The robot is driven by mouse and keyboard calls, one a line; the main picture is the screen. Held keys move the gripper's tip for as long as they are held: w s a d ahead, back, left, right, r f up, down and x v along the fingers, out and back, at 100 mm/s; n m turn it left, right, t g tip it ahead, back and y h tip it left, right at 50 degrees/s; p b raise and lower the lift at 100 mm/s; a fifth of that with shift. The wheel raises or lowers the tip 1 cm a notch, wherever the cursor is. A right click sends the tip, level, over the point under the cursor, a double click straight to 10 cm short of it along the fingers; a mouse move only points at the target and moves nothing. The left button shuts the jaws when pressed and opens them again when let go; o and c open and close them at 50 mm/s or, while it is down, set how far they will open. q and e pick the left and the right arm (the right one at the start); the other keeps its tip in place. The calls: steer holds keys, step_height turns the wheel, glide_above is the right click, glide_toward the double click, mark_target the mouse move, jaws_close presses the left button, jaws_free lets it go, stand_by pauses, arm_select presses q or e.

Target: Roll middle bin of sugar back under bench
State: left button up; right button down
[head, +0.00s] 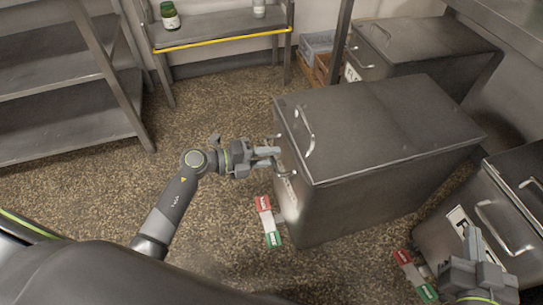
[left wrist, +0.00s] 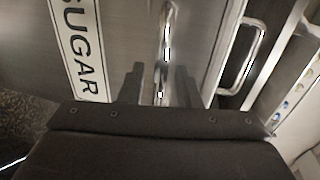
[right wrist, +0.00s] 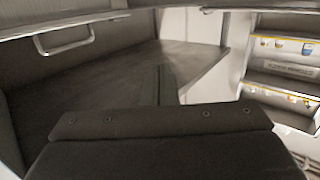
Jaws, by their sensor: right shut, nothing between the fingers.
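The middle bin (head: 390,125) is a dark metal bin with a lid, standing out from the row. Its SUGAR label (left wrist: 80,45) shows large in the left wrist view. My left gripper (head: 278,158) is at the bin's front face, with its fingers apart. In the left wrist view a metal bar handle (left wrist: 167,40) on the front lies between the open fingers; I cannot tell whether they touch it. The lid's handle (head: 308,132) is above. My right gripper (head: 473,240) is shut and empty, in front of the right-hand bin.
Another bin (head: 425,50) stands beyond the middle one, and a third bin (head: 500,215) is at the right. Red and green caster pedals (head: 268,220) stick out low in front. A steel shelf (head: 60,85) stands left. Speckled floor (head: 220,105) is clear between.

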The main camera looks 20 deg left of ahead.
arm_select(q)
steer(key=shift+w+d+f, duration=0.1)
steer(key=shift+w+d, duration=0.2)
steer(key=shift+d, duration=0.15)
jaws_close()
